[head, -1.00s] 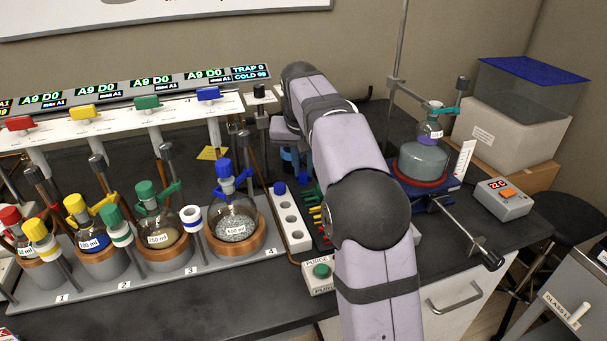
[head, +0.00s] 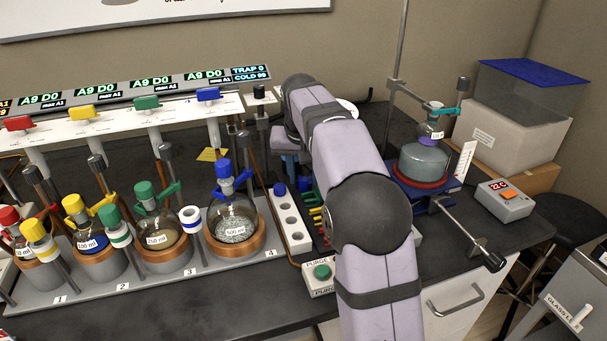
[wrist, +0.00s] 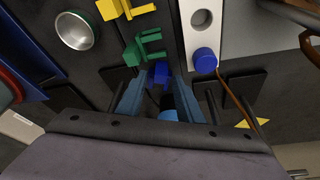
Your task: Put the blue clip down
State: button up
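The blue clip (wrist: 160,73) shows in the wrist view as a small dark blue piece between my fingertips, in line with the green clip (wrist: 146,48) and the yellow clip (wrist: 118,8) on the dark rack. My gripper (wrist: 161,85) has its two blue fingers apart, one on each side of the blue clip, with dark gaps between. In the head view my arm hides most of the rack and the blue clip; part of my gripper (head: 290,166) shows left of the arm.
The white holed strip (head: 291,222) with a blue cap (wrist: 205,60) stands close beside the rack. The 500 ml flask (head: 234,218) is left of it. The stirrer flask (head: 424,163) stands right of my arm.

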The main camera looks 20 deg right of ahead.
jog(key=p+v, duration=0.2)
jog(key=v, duration=1)
jog(key=shift+r, duration=0.15)
jog(key=shift+r+p, duration=0.1)
jog(key=shift+p, duration=0.25)
jog(key=s+a+r+n+g+y+p, duration=0.1)
jog(key=s+a+r+n+g+p, duration=0.15)
jog(key=s+p, duration=1.25)
jog(key=s+a+r+n+g+p, duration=0.1)
jog(key=s+a+r+n+p, duration=0.15)
jog(key=s+p, duration=1.3)
jog(key=shift+m, duration=0.3)
jog(key=f+b, duration=0.1)
jog(key=w+f+b, duration=0.1)
jog(key=f, duration=0.3)
jog(key=shift+w+a+f+b, duration=0.2)
jog(key=shift+w+a+b, duration=0.1)
jog(key=shift+b, duration=0.1)
